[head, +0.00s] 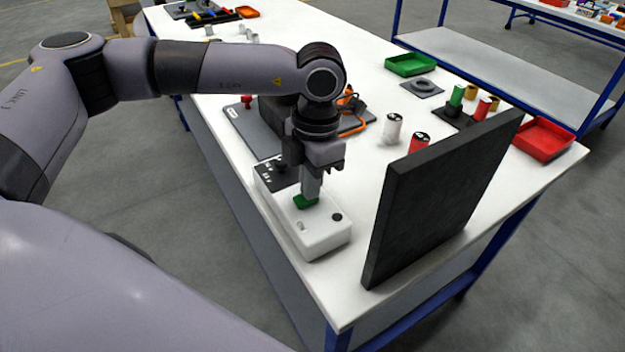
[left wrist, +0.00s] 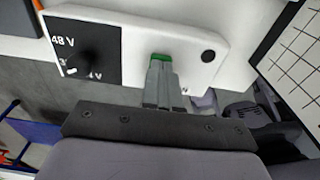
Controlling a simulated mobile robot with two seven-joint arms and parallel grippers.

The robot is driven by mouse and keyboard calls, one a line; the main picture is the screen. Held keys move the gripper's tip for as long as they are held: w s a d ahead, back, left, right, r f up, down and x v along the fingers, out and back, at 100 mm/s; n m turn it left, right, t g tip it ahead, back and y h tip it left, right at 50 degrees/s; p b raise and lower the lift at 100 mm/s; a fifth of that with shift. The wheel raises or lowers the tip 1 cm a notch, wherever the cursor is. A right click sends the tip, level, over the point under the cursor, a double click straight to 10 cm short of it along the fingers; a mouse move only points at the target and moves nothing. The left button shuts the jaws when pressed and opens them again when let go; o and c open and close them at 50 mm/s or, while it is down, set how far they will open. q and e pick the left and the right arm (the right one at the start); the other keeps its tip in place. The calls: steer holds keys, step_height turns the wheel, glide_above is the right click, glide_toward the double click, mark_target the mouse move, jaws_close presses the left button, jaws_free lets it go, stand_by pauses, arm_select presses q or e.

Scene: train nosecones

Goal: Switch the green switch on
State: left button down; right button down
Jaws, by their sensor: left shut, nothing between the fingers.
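The green switch (head: 305,202) sits on top of a white box (head: 318,238) near the table's left edge. My left gripper (head: 308,194) points down at the switch with its fingers shut and empty; its tips look to be at or touching the switch. In the left wrist view the shut fingers (left wrist: 162,72) cover most of the switch, and a green strip (left wrist: 161,57) shows just past their tips. The white box (left wrist: 185,40) has a black panel with "48 V" lettering. I cannot tell the switch's position. My right gripper is not in view.
A tall black panel (head: 430,200) stands to the right of the white box. Behind are a grey plate (head: 250,135) with an orange cable (head: 352,125), cans (head: 392,128), a green tray (head: 410,65) and a red tray (head: 543,139). White table surface lies free between them.

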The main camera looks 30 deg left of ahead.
arm_select(q)
steer(key=shift+s+a+f+g, duration=0.15)
steer(key=shift+s+f+g, duration=0.15)
steer(key=shift+s+f, duration=0.35)
steer(key=r+p, duration=0.1)
steer(key=r, duration=0.1)
steer(key=w+r+p, duration=0.1)
steer(key=r, duration=0.2)
steer(key=shift+r+p, duration=0.25)
steer(key=shift+p, duration=0.1)
step_height(320, 180, up, 10)
steer(key=w+b, duration=0.1)
steer(key=shift+d+b, duration=0.3)
steer(key=shift+d, duration=0.15)
steer(key=shift+s+f, duration=0.1)
steer(key=shift+f, duration=0.05)
